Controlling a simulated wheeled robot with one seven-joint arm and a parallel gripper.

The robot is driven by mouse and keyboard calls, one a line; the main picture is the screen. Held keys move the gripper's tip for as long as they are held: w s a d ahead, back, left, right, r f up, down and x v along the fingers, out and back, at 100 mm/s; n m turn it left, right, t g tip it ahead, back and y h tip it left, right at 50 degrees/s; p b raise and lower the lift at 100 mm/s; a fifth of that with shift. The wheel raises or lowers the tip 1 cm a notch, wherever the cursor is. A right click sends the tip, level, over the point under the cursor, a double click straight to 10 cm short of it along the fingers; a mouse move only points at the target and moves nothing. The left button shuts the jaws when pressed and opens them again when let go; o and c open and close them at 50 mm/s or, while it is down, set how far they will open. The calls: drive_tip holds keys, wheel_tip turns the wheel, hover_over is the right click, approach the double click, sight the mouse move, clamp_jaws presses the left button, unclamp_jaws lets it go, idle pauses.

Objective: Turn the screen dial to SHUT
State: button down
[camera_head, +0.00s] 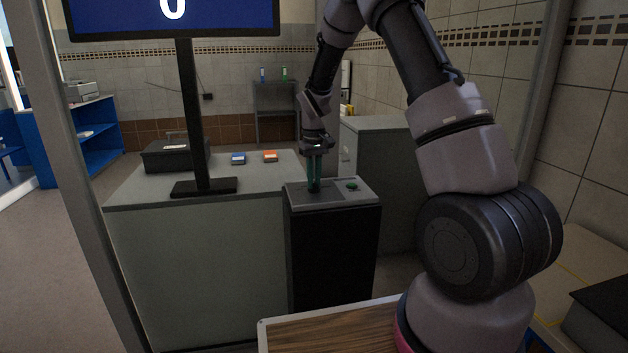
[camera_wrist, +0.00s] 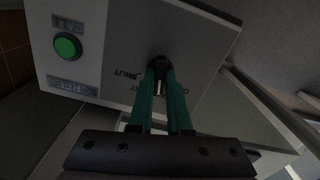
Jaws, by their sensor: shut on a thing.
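The dial (camera_wrist: 158,62) is a small dark knob on the light panel (camera_wrist: 185,22) on top of a black pedestal (camera_head: 333,245). My gripper (camera_head: 314,187) points down at the panel from above, and its teal fingers are shut on the dial. In the wrist view the fingers (camera_wrist: 160,80) hide most of the dial. The word SHUT is printed beside the dial, to its left in the wrist view. Another label nearby is partly covered by a finger. I cannot tell which mark the dial points to. The screen (camera_head: 215,12) shows a 0, cut off at the top.
A green button (camera_head: 352,185) sits on the same panel, and it also shows in the wrist view (camera_wrist: 67,46) between two label plates. A grey counter (camera_head: 200,270) stands left of the pedestal with the screen's stand, a black box (camera_head: 170,157) and small blue and orange items.

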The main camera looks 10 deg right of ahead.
drive_tip(key=m, duration=1)
drive_tip(key=shift+m, duration=2.2)
drive_tip(key=shift+r, duration=0.1)
drive_tip(key=c, duration=0.9)
unclamp_jaws()
drive_tip(key=shift+o, duration=0.2)
wheel_tip(320, 180, up, 11)
